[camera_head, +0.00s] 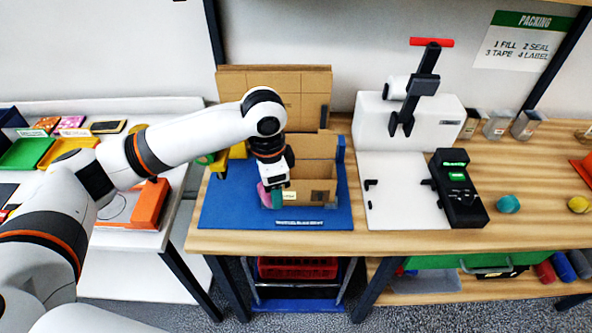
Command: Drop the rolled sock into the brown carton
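The brown carton (312,172) stands open on a blue mat (225,208) on the wooden bench. My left gripper (275,190) points down at the carton's left side, its fingers partly hidden by its own dark body. A small pink object (263,194) shows against the fingers' left side, and a teal patch shows just below them. Both are too small to identify, and I cannot tell whether the fingers hold either one. A teal ball-shaped item (508,204) and a yellow one (579,205) lie apart at the bench's right; either might be a rolled sock. My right gripper is out of view.
Flat brown cardboard (290,85) stands behind the carton. A white press-like machine (440,118) and a black device (458,190) stand to the right. Several metal cups (497,124) stand behind. A side table with green and yellow trays (66,148) is at left.

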